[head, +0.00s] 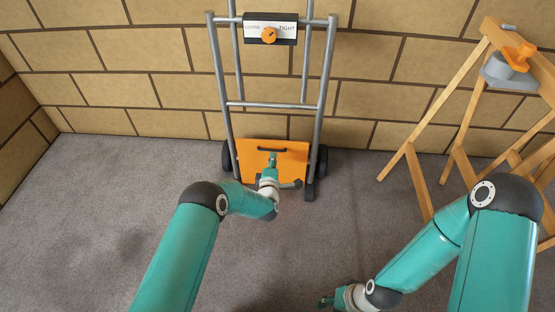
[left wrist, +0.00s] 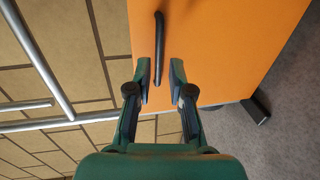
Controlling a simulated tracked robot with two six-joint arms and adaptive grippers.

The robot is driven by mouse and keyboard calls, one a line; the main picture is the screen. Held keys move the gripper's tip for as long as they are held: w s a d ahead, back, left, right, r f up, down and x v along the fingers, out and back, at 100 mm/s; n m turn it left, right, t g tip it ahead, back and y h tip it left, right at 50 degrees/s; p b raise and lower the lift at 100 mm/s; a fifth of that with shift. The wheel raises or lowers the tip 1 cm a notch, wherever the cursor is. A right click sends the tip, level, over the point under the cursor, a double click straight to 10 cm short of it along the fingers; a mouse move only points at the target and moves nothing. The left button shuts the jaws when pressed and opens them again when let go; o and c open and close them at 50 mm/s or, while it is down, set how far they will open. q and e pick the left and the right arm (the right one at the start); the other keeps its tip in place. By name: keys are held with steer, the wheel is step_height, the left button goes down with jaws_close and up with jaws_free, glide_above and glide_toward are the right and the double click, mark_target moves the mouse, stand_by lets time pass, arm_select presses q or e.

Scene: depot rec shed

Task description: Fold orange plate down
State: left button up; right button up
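The orange plate (head: 294,165) is at the bottom of a grey hand truck (head: 325,70) and looks folded up against its frame. A dark bar handle (head: 271,149) is on its face. My left gripper (head: 272,162) is in front of the plate. In the left wrist view the orange plate (left wrist: 225,45) fills the upper middle. My left gripper (left wrist: 161,70) is open there, and the lower end of the handle (left wrist: 159,35) shows between its fingertips; contact cannot be told. My right gripper (head: 322,302) is low over the carpet, far from the plate; its finger opening is unclear.
A panel marked LOOSE and TIGHT with an orange knob (head: 269,35) sits high on the hand truck. A wooden stand (head: 466,110) with a grey and orange clamp is at the right. A block wall is behind. Carpet in front of the truck is clear.

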arm_select(q)
steer(key=shift+b+x, duration=0.95)
steer(key=shift+x, duration=1.3)
steer(key=shift+c, duration=0.2)
jaws_close()
